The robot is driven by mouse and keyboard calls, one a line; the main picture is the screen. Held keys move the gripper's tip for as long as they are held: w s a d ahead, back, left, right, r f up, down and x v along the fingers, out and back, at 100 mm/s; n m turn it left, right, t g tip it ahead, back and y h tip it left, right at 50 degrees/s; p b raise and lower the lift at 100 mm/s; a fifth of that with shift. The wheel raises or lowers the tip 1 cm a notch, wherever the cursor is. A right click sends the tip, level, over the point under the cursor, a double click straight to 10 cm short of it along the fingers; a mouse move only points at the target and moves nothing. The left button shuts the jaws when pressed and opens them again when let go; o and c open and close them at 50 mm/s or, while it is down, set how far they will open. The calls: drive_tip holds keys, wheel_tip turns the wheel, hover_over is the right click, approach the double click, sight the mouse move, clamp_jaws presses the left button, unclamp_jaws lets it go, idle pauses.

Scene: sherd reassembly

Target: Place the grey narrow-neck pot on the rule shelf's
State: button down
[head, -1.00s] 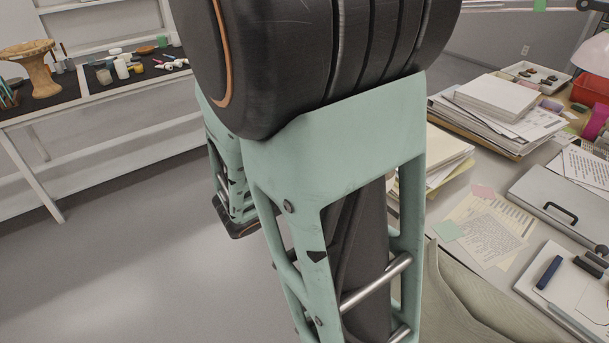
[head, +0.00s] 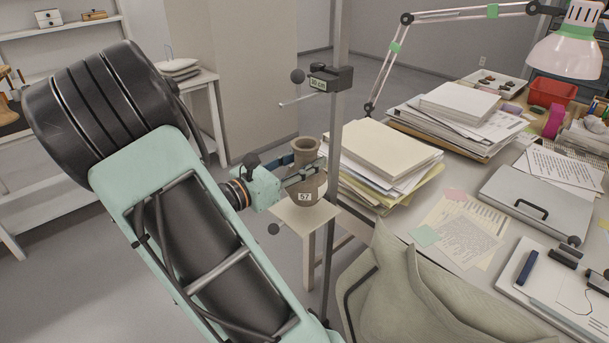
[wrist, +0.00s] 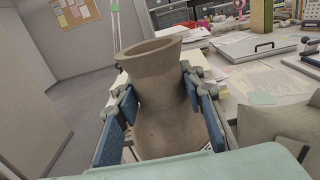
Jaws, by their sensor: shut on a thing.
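The grey-brown narrow-neck pot (head: 305,188) is upright in the head view, with a white label reading 57. My gripper (head: 303,174) is shut on it around its middle. In the wrist view the pot (wrist: 160,105) stands between two blue-padded fingers, its mouth open toward the top. Under it in the head view is a small pale square top (head: 318,218) on legs, beside a tall grey post (head: 335,130) carrying a dark box with a small readout (head: 331,78). I cannot tell whether the pot's base touches that top. Which part is the rule shelf is unclear.
A cluttered desk fills the right, with paper stacks (head: 380,150), a grey case (head: 540,200) and a lamp (head: 565,52). A cushioned chair (head: 415,290) stands in front of it. White shelving (head: 75,85) stands at the left, with open floor near it.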

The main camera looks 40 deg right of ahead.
drive_tip(key=shift+w+d+f, duration=0.1)
drive_tip(key=shift+w+f, duration=0.2)
drive_tip(key=shift+f, duration=0.05)
drive_tip(key=shift+f+b, duration=0.65)
drive_tip(key=shift+f, duration=0.8)
drive_tip(key=shift+f, duration=0.15)
drive_tip(key=c, duration=1.3)
unclamp_jaws()
drive_tip(key=shift+o, duration=0.2)
drive_tip(key=shift+a, duration=0.3)
drive_tip(key=s+a+p, duration=0.1)
drive_tip(key=a, duration=1)
drive_tip(key=shift+a+p, duration=0.25)
drive_tip(key=shift+p, duration=0.1)
